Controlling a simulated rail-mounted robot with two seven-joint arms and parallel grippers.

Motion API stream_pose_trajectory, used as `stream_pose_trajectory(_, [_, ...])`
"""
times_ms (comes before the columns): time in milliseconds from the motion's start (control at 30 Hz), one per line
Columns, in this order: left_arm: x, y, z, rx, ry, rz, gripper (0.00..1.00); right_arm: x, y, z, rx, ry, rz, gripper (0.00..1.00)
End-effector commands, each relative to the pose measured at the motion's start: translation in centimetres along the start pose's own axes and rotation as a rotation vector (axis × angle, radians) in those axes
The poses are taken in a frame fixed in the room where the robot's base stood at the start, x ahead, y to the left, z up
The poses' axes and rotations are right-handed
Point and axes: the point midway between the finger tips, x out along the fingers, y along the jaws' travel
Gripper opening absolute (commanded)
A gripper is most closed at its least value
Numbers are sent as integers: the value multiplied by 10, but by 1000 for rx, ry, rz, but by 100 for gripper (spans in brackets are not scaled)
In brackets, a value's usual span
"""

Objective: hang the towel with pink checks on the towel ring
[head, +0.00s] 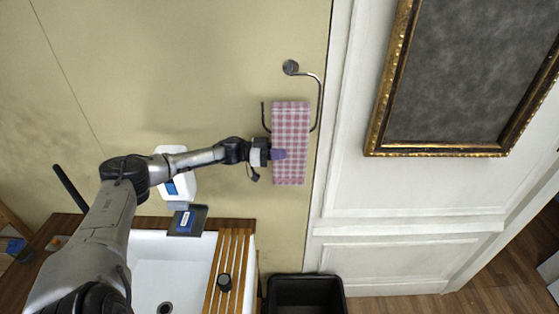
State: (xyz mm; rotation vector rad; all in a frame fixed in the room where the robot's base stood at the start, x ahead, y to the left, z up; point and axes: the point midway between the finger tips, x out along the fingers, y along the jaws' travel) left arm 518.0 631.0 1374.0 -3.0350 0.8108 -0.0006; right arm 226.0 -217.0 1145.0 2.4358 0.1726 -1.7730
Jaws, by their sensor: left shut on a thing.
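The towel with pink checks (290,115) hangs as a long flat strip at the wall. The metal towel ring (321,92) has a round wall mount and a bar that shows on both sides of the towel. The towel covers the lower middle of the ring; I cannot tell whether it lies over the bar or only in front of it. My left gripper (278,154) reaches in from the left and is shut on the towel at its left-middle part, below the ring. My right gripper is not in view.
A white dispenser (181,186) is on the wall behind my left arm. A gilt frame (379,119) is on the right.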

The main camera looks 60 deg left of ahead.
Motion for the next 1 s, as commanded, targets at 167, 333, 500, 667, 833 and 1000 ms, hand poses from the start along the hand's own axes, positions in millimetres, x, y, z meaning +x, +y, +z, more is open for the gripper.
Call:
stream_pose_trajectory(167, [0, -3, 12, -1, 0, -1, 0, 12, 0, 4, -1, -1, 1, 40])
stream_pose_trajectory(333, [0, -3, 25, -1, 0, -1, 0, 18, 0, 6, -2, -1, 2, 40])
stream_pose_trajectory(500, [0, -3, 38, -1, 0, -1, 0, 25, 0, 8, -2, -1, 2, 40])
stream_pose_trajectory(667, [0, -3, 50, -1, 1, -1, 0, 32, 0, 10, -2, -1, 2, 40])
stream_pose_trajectory(833, [0, -3, 62, -1, 1, -1, 0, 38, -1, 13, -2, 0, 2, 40])
stream_pose_trajectory(1000, [0, -3, 70, 0, 1, -2, 0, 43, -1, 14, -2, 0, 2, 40])
